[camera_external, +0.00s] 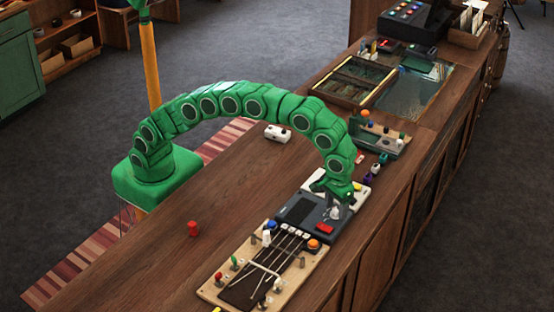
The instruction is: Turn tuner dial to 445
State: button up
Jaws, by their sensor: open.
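The tuner (315,219) is a dark grey box on the wooden counter, with a black panel on its left and a red patch near its front right corner. A silver-grey dial (335,212) sits on its right part. My green arm arches over the counter from the left. My gripper (336,202) points down at the dial from above. It is open, with its fingers close to the dial; I cannot tell if they touch it. The dial's setting and any number on the tuner are too small to read.
A wooden board (264,266) with strings, knobs and pegs lies in front of the tuner. A white box (352,186) is right behind it. A red object (193,229) and a white pedal (277,133) stand on the counter (170,270). The counter's left part is mostly clear.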

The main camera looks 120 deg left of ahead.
jog(key=shift+c, duration=0.4)
jog(key=c, duration=1)
jog(key=shift+o, duration=0.2)
jog(key=shift+m, duration=0.3)
jog(key=m, duration=0.3)
jog(key=shift+m, duration=2.1)
